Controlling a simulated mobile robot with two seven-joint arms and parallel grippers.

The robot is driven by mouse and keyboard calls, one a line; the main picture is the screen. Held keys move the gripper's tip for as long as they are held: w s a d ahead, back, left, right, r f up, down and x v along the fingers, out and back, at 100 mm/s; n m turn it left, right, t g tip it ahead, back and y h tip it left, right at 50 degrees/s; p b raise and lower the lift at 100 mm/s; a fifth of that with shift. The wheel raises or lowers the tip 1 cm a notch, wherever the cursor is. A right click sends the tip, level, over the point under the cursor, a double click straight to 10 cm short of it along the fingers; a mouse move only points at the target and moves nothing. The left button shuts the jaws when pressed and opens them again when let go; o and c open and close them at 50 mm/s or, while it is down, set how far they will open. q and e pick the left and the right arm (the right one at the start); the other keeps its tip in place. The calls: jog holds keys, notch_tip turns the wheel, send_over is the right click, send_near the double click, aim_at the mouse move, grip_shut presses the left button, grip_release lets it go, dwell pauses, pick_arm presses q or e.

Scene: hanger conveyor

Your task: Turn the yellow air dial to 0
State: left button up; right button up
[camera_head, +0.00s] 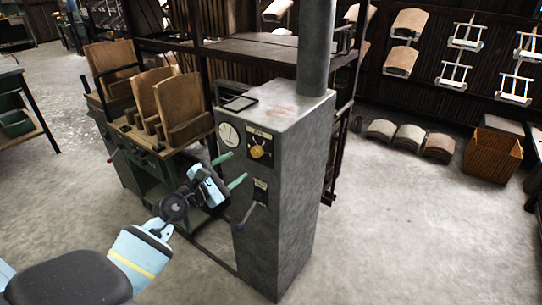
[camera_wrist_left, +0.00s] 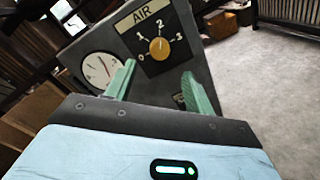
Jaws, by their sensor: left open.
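The yellow air dial (camera_head: 257,152) is a round knob on a dark plate marked AIR, on the front of a grey metal cabinet (camera_head: 290,190). In the left wrist view the dial (camera_wrist_left: 159,48) sits among the numbers 0 to 3, with 0 at its lower left. Its exact setting is too small to tell. My left gripper (camera_head: 238,165) is open and empty, its green fingers pointing at the cabinet, just lower left of the dial in the head view. In the wrist view the dial shows between and beyond the fingertips (camera_wrist_left: 158,69), apart from them. My right gripper is not in view.
A white round gauge (camera_head: 228,134) is left of the dial. A lever (camera_head: 246,214) sticks out below it. Wooden boards (camera_head: 180,105) stand on a green-framed machine at the left. A wooden crate (camera_head: 492,155) is at the far right. The floor right of the cabinet is clear.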

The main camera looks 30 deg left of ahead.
aim_at(254, 154)
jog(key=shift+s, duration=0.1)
pick_arm(q)
jog(key=shift+w+d, duration=0.2)
jog(key=shift+w, duration=1.05)
jog(key=shift+w+d, duration=0.15)
jog(key=shift+w, duration=1.15)
jog(key=shift+w+d, duration=0.2)
jog(key=shift+w, duration=1.05)
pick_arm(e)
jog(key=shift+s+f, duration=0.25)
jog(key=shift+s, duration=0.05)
pick_arm(q)
jog(key=shift+c, duration=0.3)
jog(key=c, duration=0.9)
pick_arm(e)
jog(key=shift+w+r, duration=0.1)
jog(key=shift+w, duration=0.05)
